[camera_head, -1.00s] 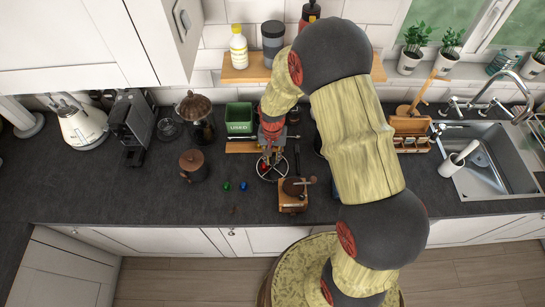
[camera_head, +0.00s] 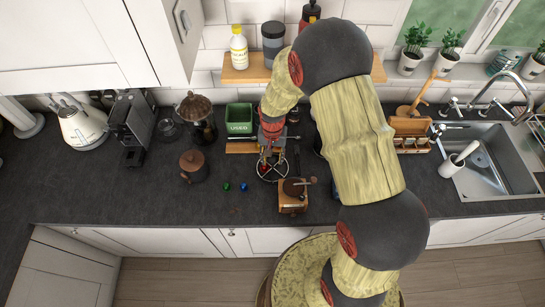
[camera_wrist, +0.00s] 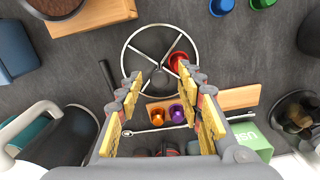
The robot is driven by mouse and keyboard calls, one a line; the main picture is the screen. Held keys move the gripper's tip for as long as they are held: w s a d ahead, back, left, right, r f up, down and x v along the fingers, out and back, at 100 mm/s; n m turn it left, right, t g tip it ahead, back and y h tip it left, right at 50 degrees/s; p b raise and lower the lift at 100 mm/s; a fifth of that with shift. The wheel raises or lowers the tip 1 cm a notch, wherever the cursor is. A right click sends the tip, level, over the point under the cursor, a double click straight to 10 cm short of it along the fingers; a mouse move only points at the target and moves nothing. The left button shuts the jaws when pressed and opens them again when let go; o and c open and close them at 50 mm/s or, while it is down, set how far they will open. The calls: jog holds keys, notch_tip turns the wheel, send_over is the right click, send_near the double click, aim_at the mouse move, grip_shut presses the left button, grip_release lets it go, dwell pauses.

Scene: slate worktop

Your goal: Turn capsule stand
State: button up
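The capsule stand is a round wire ring with spokes and a central hub (camera_wrist: 160,75); it lies on the worktop in the head view (camera_head: 284,175). A red capsule (camera_wrist: 177,61) sits at the stand's rim, on the right in the wrist view. My gripper (camera_wrist: 163,84) is over the stand, its two fingers spread on either side of the hub area with nothing seen between them. In the head view my gripper (camera_head: 271,158) points down at the stand and hides part of it. Whether the fingertips touch the stand cannot be told.
A wooden grinder (camera_head: 292,203) stands close in front of the stand. Blue (camera_head: 243,186) and green (camera_head: 226,186) capsules lie left.

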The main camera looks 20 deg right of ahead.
jog(key=shift+r, duration=0.1)
notch_tip(320, 180, up, 12)
dwell(0.5)
dwell(0.5)
jog(key=s+r+n+t+b, duration=0.2)
jog(key=s+r+b, duration=0.1)
jog(key=s+b, duration=0.6)
jog(key=s+r+n+t+b, duration=0.3)
jog(key=s+b, duration=0.5)
jog(key=s, duration=0.5)
jog(key=shift+r+t+b, duration=0.3)
jog(key=shift+r+b, duration=0.1)
jog(key=shift+r, duration=0.2)
